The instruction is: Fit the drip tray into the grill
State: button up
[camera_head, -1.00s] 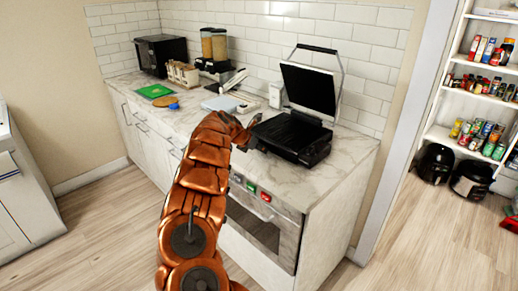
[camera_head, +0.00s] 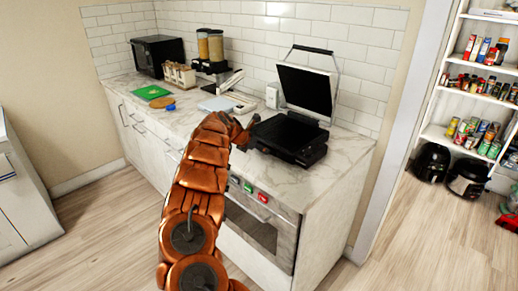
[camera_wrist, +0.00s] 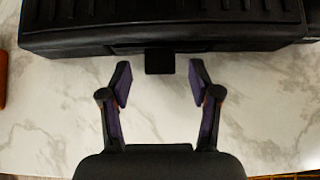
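The black grill (camera_head: 290,138) stands on the marble counter with its lid (camera_head: 306,91) raised. In the wrist view the grill's front edge and ridged plate (camera_wrist: 230,14) fill the top. A short black tab (camera_wrist: 159,60) sticks out from the middle of that front; it may be the handle of the drip tray, whose body I cannot make out. My gripper (camera_wrist: 160,72) is open and empty, its fingers either side of the tab's near end with gaps on both sides. In the head view my gripper (camera_head: 244,134) is at the grill's left side, partly hidden by my arm.
The counter (camera_head: 338,160) is bare in front of the grill. A pale board (camera_head: 218,103), food dispensers (camera_head: 210,50), a green mat (camera_head: 151,92) and a black microwave (camera_head: 158,53) are further left. An oven (camera_head: 255,220) with red and green controls is below.

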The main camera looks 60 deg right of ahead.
jog(key=shift+a, duration=0.1)
jog(key=v, duration=1.1)
jog(key=shift+a+r, duration=0.25)
jog(key=shift+r, duration=0.1)
jog(key=shift+w, duration=0.1)
dwell(0.5)
